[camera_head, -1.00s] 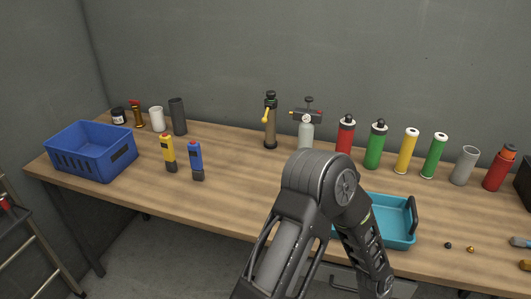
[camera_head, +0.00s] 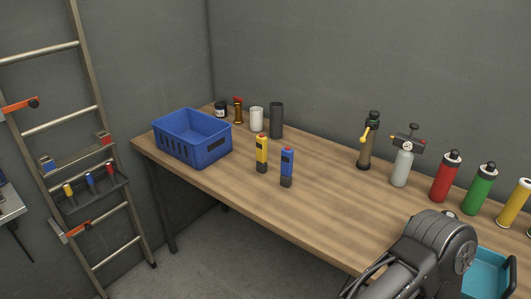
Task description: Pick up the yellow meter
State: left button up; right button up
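The yellow meter (camera_head: 262,153) stands upright on the wooden workbench, with a dark grey base and a small red top. A similar blue meter (camera_head: 287,167) stands upright just to its right and nearer the front edge. One of my arms shows at the lower right, in front of the bench and well apart from the yellow meter. Its gripper is outside the picture, and my other gripper is not seen either.
A blue basket (camera_head: 193,138) stands left of the meters. A dark cylinder (camera_head: 276,120) and a white cup (camera_head: 256,119) stand behind them. A teal tray (camera_head: 487,272) is at lower right. The bench (camera_head: 330,205) is clear right of the meters. A ladder (camera_head: 100,150) leans at the left.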

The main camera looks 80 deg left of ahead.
aim_at(261, 144)
jog(key=i+j, duration=0.35)
jog(key=u, duration=2.75)
